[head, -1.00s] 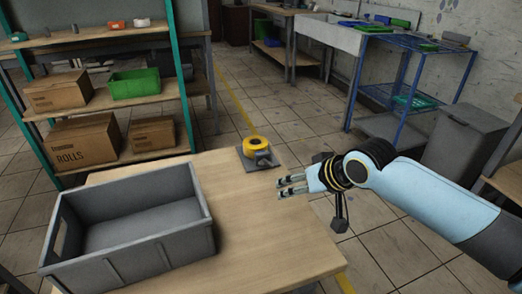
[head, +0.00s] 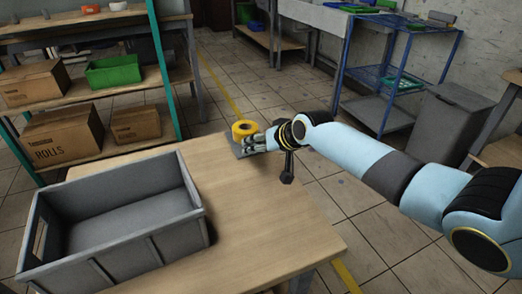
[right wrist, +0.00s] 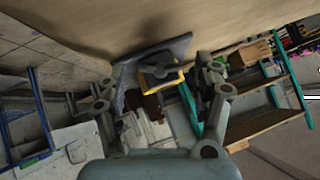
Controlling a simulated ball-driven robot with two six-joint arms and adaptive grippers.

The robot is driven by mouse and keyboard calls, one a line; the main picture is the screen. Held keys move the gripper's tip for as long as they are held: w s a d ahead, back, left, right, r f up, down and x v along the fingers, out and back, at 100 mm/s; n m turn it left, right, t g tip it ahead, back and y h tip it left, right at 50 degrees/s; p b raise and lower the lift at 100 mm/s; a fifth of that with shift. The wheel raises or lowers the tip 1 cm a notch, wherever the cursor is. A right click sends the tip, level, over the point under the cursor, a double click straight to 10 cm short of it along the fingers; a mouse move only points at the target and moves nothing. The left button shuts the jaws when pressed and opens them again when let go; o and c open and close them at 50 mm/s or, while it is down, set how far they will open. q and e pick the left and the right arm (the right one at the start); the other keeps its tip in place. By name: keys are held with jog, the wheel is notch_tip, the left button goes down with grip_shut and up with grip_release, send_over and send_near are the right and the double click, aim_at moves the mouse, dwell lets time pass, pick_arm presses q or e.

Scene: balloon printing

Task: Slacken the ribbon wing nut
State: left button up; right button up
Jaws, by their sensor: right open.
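The yellow ribbon roll (head: 244,128) sits on a small grey base plate (head: 238,151) at the far right edge of the wooden table. In the right wrist view, a grey wing nut (right wrist: 167,73) shows in front of the yellow roll (right wrist: 148,82), with the plate (right wrist: 180,47) beside it. My right gripper (head: 250,145) is at the near right side of the roll. In the right wrist view its open fingers (right wrist: 160,85) stand on either side of the wing nut, with nothing visibly held. Contact cannot be told. In the head view the gripper hides the wing nut.
An empty grey crate (head: 195,228) stands at the table's left. The table top (head: 250,215) between crate and roll is clear. A shelf with cardboard boxes (head: 62,138) and a green bin (head: 112,70) stands behind left. A blue rack (head: 400,75) stands behind right.

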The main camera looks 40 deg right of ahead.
jog(key=c, duration=1.2)
jog(key=p, duration=0.1)
jog(key=h+p, duration=0.1)
jog(key=shift+w+a+r+p, duration=0.1)
jog(key=shift+a+r+p, duration=0.1)
jog(key=shift+r+p, duration=0.2)
jog(key=shift+f+n+g+h+p, duration=0.4)
jog(key=shift+n+h+p, duration=0.1)
jog(key=shift+n+p, duration=0.15)
jog(key=o, duration=1.2)
